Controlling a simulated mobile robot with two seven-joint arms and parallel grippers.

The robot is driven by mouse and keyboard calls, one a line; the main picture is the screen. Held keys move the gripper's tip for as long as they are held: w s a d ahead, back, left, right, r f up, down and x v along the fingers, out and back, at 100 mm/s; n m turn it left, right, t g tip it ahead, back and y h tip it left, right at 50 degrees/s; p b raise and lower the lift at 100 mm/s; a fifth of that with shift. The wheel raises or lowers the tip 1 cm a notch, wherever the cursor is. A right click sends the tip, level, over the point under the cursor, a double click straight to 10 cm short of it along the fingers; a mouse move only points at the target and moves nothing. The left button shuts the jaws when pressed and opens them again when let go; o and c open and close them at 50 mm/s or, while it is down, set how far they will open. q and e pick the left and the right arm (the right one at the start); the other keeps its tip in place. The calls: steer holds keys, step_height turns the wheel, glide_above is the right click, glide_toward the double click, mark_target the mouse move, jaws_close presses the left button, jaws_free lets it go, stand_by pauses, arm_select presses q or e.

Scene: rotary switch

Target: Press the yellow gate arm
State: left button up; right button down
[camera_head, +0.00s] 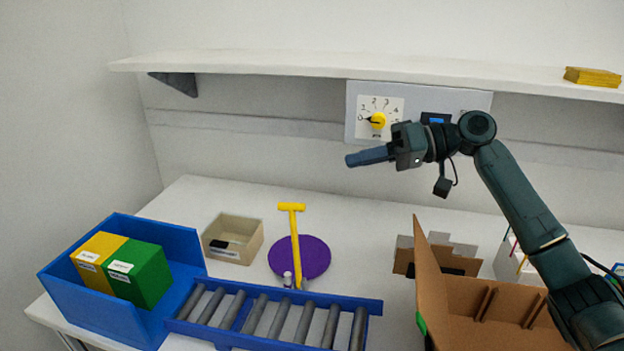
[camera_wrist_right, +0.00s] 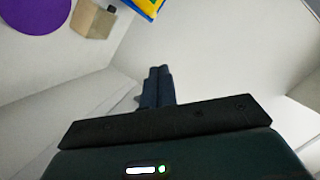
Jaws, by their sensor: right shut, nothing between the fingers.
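The yellow gate arm (camera_head: 294,240) is a thin upright bar with a short crosspiece on top. In the head view it rises from the far edge of the roller conveyor (camera_head: 270,316), in front of a purple disc (camera_head: 316,258). I cannot make it out in the right wrist view. My right gripper (camera_head: 350,160) is shut and empty, pointing left. It is in the air up and to the right of the gate arm, apart from it. Its closed fingers (camera_wrist_right: 158,84) also show in the right wrist view. My left gripper is not in view.
A blue bin (camera_head: 120,310) with yellow and green boxes stands at the left. A tan box (camera_head: 233,240) is behind the conveyor. An open cardboard box (camera_head: 430,270) stands at the right. A dial panel (camera_head: 358,125) hangs under the shelf (camera_head: 300,65), near my right gripper.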

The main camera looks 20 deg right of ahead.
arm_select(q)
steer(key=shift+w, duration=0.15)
arm_select(e)
steer(key=shift+w+d, duration=0.1)
steer(key=shift+w, duration=0.05)
steer(key=shift+r, duration=0.1)
arm_select(q)
steer(key=p, duration=0.1)
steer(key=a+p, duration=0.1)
steer(key=p, duration=0.1)
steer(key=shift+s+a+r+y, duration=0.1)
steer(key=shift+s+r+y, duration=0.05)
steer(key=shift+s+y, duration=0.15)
arm_select(e)
steer(key=w+a+f, duration=0.1)
steer(key=a+f, duration=0.5)
steer(key=a, duration=0.4)
steer(key=shift+w, duration=0.25)
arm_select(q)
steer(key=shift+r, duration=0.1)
arm_select(e)
steer(key=shift+s, duration=0.1)
